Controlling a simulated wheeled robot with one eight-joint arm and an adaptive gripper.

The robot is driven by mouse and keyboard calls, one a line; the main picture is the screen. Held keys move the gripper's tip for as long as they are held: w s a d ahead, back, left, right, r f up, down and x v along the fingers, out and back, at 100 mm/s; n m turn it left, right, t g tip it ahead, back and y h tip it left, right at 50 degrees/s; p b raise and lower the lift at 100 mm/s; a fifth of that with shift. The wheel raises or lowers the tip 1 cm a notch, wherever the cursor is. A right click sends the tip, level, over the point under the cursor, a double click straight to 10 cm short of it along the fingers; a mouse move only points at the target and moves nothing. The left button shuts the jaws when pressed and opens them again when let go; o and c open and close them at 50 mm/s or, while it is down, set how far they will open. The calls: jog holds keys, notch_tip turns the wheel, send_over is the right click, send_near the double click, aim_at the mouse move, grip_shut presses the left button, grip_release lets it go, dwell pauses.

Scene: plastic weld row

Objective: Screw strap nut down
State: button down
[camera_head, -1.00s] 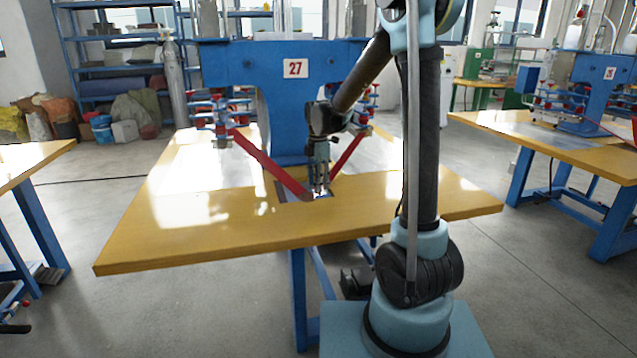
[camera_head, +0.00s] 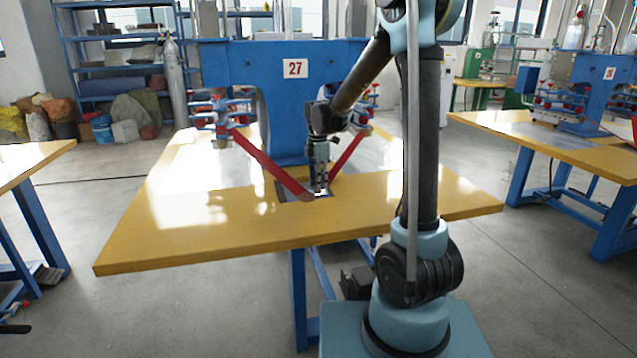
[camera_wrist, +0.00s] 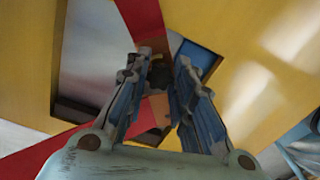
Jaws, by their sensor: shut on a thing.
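My gripper (camera_head: 319,190) points down at the cutout near the middle of the yellow table (camera_head: 200,225). In the wrist view its two blue-grey fingers (camera_wrist: 155,80) are closed around a small dark piece (camera_wrist: 158,74), which looks like the strap nut. Its thread and seating are too small to make out. Two red straps, one from the left (camera_head: 268,165) and one from the right (camera_head: 347,156), slope down from the machine and converge at the fingertips. An orange-brown strap end (camera_wrist: 160,106) shows between the fingers in the wrist view.
The blue machine (camera_head: 235,65) marked 27 stands behind the gripper, with clamp fittings (camera_head: 215,115) at its left side. The table's front left is clear. Another machine table (camera_head: 560,140) stands at the right.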

jog(key=m, duration=1.3)
jog(key=shift+m, duration=0.4)
jog(key=m, duration=0.4)
jog(key=shift+m, duration=0.3)
jog(key=c, duration=1.4)
grip_release()
jog(key=shift+s, duration=0.1)
